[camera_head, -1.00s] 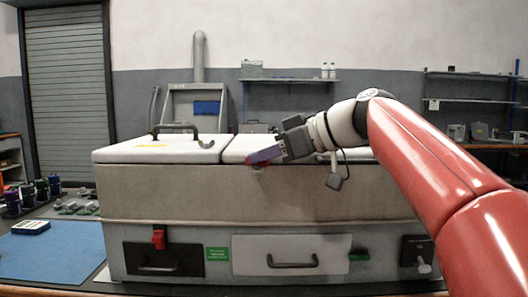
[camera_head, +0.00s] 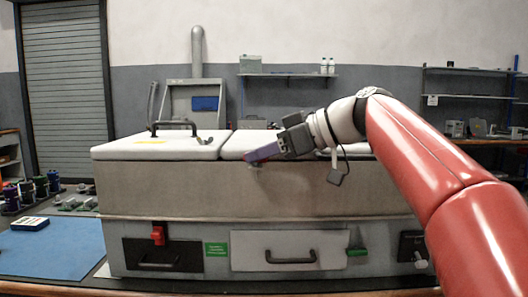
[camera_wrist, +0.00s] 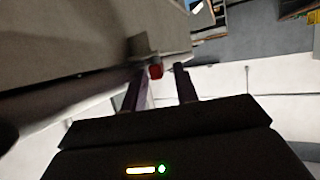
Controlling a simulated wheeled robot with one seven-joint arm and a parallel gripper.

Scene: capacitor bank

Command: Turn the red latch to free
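In the wrist view a small red block (camera_wrist: 155,71), which looks like a latch handle, sits on a grey mount at the edge of a pale surface. My gripper (camera_wrist: 160,72) is open, and its two purple fingers are apart. The red block lies just beyond the fingertips, between them and nearer the left one; I cannot tell whether they touch. Another red latch-like part (camera_head: 158,235) is on the lower left front.
The box has a white lid (camera_head: 165,148) with a dark handle (camera_head: 175,126). Below are a white drawer (camera_head: 288,250), a green part (camera_head: 357,252) and a dark switch panel (camera_head: 413,247). A blue mat (camera_head: 55,250) lies at left.

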